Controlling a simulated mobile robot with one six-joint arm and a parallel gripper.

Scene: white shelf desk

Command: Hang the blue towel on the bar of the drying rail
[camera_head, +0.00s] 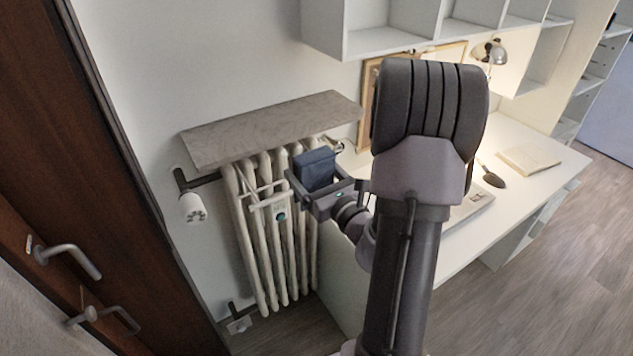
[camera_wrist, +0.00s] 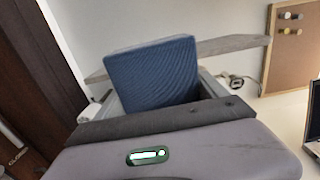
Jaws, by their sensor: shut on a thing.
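The blue towel (camera_head: 314,166) is a folded, dark blue bundle held up in front of the radiator's right side. My gripper (camera_head: 312,187) is shut on it, and the towel stands out above the jaws. In the wrist view the towel (camera_wrist: 152,76) fills the middle and hides most of the fingers. The drying rail (camera_head: 267,203) appears as thin pale bars on the front of the radiator, just left of my gripper. The towel is to the right of these bars and appears apart from them. The rail cannot be made out in the wrist view.
A white radiator (camera_head: 250,248) stands against the wall under a grey shelf board (camera_head: 270,127). The board (camera_wrist: 225,45) also shows behind the towel. A white desk (camera_head: 545,180) with a lamp (camera_head: 489,52) is at right. A brown door (camera_head: 75,180) stands at left.

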